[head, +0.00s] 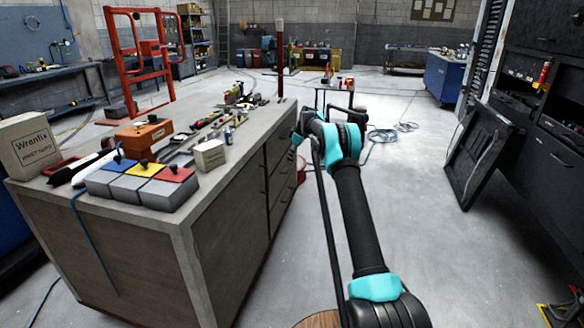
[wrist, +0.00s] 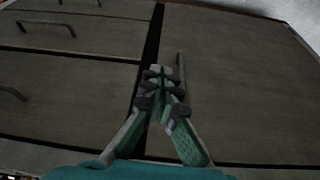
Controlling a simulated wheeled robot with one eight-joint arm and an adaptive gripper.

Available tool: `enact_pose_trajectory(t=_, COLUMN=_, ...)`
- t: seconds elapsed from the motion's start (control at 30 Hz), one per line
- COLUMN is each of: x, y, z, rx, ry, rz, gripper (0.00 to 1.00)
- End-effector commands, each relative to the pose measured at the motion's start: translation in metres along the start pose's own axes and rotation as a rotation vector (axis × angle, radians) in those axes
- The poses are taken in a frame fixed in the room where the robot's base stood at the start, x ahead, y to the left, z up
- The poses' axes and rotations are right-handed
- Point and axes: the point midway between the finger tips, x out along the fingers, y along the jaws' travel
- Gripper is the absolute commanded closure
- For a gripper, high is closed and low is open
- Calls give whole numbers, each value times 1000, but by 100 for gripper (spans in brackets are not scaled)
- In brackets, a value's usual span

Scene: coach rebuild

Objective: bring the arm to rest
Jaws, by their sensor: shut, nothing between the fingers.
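My gripper (wrist: 161,78) shows in the wrist view with its two fingers together at the tips and nothing between them. Behind it is the grey front of the workbench cabinet, with drawers and handles on the left and a wider panel on the right. I cannot tell how far the fingertips are from that front. In the head view my black and teal arm reaches forward along the right side of the workbench (head: 120,246). Its far end bends toward the bench's right side, and the fingers are not clear there.
The workbench top holds a cardboard box (head: 35,145), an orange case (head: 143,135), grey blocks with coloured tops and several tools. A dark panel (head: 482,152) leans against black shelving on the right. A small table (head: 338,91) stands ahead. The floor between is mostly clear.

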Motion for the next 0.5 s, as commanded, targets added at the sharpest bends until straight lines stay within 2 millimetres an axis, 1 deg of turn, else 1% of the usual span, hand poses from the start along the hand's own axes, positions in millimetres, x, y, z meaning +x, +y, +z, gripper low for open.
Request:
enact_pose_trajectory(t=0.03, x=-11, y=1, z=0, rx=1, ry=0, rz=0, gripper=100)
enact_pose_trajectory(t=0.2, x=-39, y=1, z=0, rx=0, ry=0, rz=0, gripper=100)
enact_pose_trajectory(t=0.3, x=-51, y=2, z=0, rx=1, ry=0, rz=0, gripper=100)
enact_pose_trajectory(t=0.5, x=-65, y=0, z=1, rx=10, ry=-2, rz=3, gripper=100)
